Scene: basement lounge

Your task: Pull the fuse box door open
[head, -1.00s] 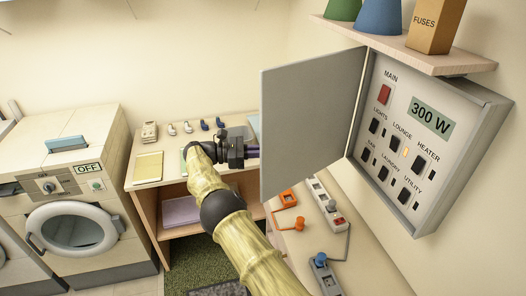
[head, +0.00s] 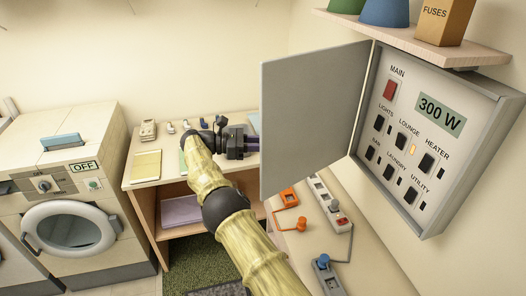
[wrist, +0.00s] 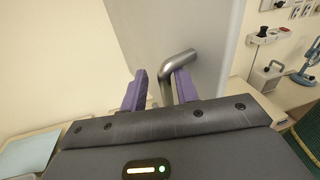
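The fuse box (head: 437,150) hangs on the right wall, its switch panel and 300 W display exposed. Its grey door (head: 312,115) stands swung well out to the left. My gripper (head: 251,144) is at the door's free left edge, with the fingertips partly hidden behind the door in the head view. In the wrist view, the door (wrist: 200,30) carries a bent metal handle (wrist: 178,60). The two purple fingers of my gripper (wrist: 161,76) stand apart around the handle's bar, which is close to the right finger; I cannot tell whether they touch.
A shelf (head: 420,38) with pots and a FUSES box (head: 446,20) is above the fuse box. A desk (head: 150,177) with small items is behind my gripper. A washing machine (head: 70,200) stands left. A power strip (head: 325,200) and an orange plug (head: 297,224) lie below the door.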

